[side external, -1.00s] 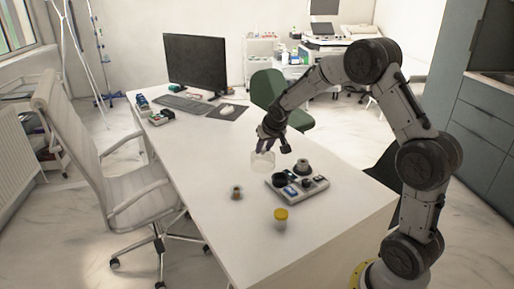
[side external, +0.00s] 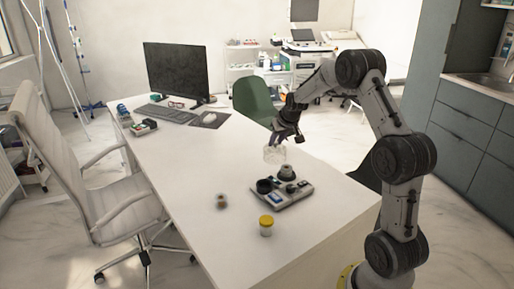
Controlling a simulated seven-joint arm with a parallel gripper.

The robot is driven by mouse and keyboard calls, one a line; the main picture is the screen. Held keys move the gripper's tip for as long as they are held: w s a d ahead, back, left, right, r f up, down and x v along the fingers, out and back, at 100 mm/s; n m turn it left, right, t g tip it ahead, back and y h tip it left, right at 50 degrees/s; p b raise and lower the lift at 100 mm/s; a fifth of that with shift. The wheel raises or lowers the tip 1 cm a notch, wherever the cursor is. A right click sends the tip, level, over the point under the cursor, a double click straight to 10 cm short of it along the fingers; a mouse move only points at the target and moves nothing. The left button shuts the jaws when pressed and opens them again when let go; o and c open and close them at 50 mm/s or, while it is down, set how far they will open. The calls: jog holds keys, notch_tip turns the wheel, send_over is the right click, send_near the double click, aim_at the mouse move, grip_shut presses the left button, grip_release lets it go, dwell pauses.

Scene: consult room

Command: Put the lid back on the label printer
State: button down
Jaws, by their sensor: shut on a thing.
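The label printer (side external: 293,197) is a low grey device on the white table, with a dark round part and a grey round part on top. My gripper (side external: 280,142) is shut on a clear, see-through piece that looks like the lid (side external: 274,155). It holds the lid in the air above and slightly left of the printer's middle in the picture, apart from it. The fingertips are small and dark here, and their exact grip on the lid is hard to see.
A yellow-capped cup (side external: 266,226) stands in front of the printer, and a small roll-like object (side external: 222,201) lies to its left. A monitor (side external: 176,72), keyboard (side external: 166,113) and small items (side external: 144,127) are at the table's far end. The table's left-middle is clear.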

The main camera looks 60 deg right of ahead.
jog(key=shift+m+h, duration=0.3)
jog(key=shift+m, duration=0.3)
jog(key=shift+s+d+f, duration=0.5)
jog(key=shift+d+f, duration=0.25)
jog(key=shift+f, duration=0.45)
jog(key=shift+s+d+f, duration=0.55)
jog(key=shift+d+f, duration=0.15)
jog(key=shift+f, duration=0.55)
jog(key=shift+s+d+f, duration=0.5)
jog(key=shift+d+f, duration=0.25)
jog(key=shift+f, duration=0.45)
jog(key=shift+f, duration=0.2)
jog(key=c, duration=0.6)
grip_release()
jog(key=shift+o, duration=0.3)
jog(key=o, duration=0.4)
jog(key=shift+r, duration=0.1)
